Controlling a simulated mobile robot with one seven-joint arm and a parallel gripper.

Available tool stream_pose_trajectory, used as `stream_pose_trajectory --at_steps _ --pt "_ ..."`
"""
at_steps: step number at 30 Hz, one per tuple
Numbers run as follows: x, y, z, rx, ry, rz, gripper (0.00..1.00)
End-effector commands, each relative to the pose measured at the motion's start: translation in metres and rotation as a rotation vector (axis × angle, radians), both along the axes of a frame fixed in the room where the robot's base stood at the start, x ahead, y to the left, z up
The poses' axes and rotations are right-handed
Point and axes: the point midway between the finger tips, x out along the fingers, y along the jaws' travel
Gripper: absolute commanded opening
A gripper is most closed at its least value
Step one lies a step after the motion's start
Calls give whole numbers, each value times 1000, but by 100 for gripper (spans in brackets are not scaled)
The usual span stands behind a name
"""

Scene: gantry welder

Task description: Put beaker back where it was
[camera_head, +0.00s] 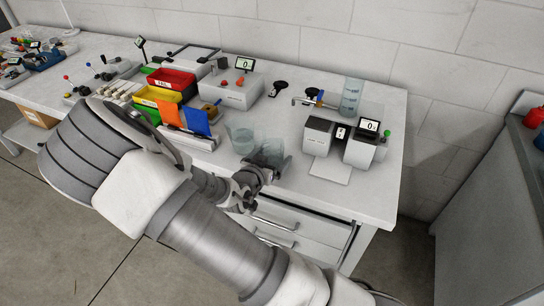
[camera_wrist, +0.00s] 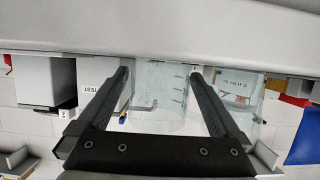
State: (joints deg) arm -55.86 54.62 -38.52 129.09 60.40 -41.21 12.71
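A clear beaker (camera_head: 271,152) is at the front edge of the white bench, beside my gripper (camera_head: 264,171). In the wrist view, my gripper (camera_wrist: 160,82) has its two dark fingers apart, one on each side of a clear beaker (camera_wrist: 160,92) with graduation marks. The beaker nearly fills the space between the fingertips. Whether the fingers press on it is not clear, nor whether it rests on the bench. A second clear beaker (camera_head: 242,140) stands just left of it, and shows at right in the wrist view (camera_wrist: 243,98). My arm hides part of the bench front.
A two-block device with a display (camera_head: 340,140) stands to the right, a tall graduated vessel (camera_head: 351,97) behind it. Red (camera_head: 170,79) and yellow (camera_head: 158,96) bins and a blue sheet (camera_head: 195,121) stand left. Bare bench lies between the beakers and the device.

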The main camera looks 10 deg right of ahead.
Motion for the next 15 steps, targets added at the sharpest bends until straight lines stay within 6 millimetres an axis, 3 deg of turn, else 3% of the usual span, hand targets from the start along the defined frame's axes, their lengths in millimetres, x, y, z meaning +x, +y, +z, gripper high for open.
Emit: stream_pose_trajectory --at_steps 8,15 --pt "-1 1 5 0 0 1 100" --pt "-35 28 21 2 1 5 100"
